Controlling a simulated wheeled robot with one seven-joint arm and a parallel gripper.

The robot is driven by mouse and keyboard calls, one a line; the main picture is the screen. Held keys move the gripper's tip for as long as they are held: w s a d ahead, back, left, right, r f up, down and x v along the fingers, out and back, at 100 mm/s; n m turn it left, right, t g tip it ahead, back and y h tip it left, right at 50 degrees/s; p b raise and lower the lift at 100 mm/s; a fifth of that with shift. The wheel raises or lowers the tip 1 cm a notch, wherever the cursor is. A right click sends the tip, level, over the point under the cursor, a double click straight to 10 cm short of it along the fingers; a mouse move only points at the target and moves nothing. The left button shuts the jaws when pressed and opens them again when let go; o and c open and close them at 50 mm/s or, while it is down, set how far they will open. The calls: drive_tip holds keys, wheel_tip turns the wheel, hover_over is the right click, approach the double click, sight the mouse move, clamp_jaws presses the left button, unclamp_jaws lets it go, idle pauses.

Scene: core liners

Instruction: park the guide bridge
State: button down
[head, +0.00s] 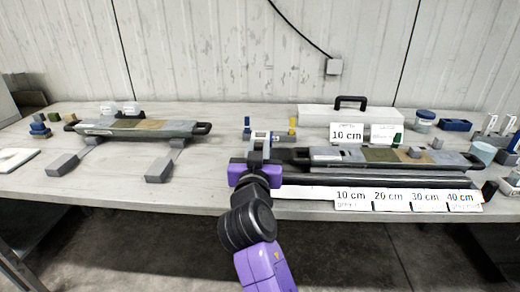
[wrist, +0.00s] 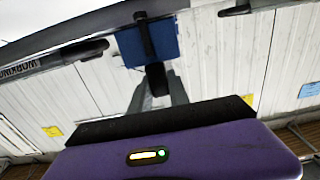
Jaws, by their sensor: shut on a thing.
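My gripper (head: 258,156) is in the middle of the head view, at the left end of the right-hand core liner (head: 340,155). It is shut on a small grey-blue piece with a crossbar (head: 268,135), which looks like the guide bridge. In the wrist view, grey legs (wrist: 178,90) and a dark knob show beyond my gripper's black edge, with a blue block (wrist: 130,48) behind them. The jaw contact is hidden. A blue post (head: 247,122) and a yellow post (head: 292,124) stand just behind the piece; I cannot tell whether it touches them.
Another liner (head: 135,127) rests on grey supports at left. Number cards (head: 408,200) line the front edge at right. A pale case (head: 318,118) with a black handle stands behind. Jars and blocks crowd the far right.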

drive_tip(key=c, duration=1.2)
unclamp_jaws()
drive_tip(key=shift+a, duration=0.4)
drive_tip(key=shift+c, duration=0.2)
drive_tip(key=shift+d, duration=0.1)
drive_tip(key=s, duration=0.8)
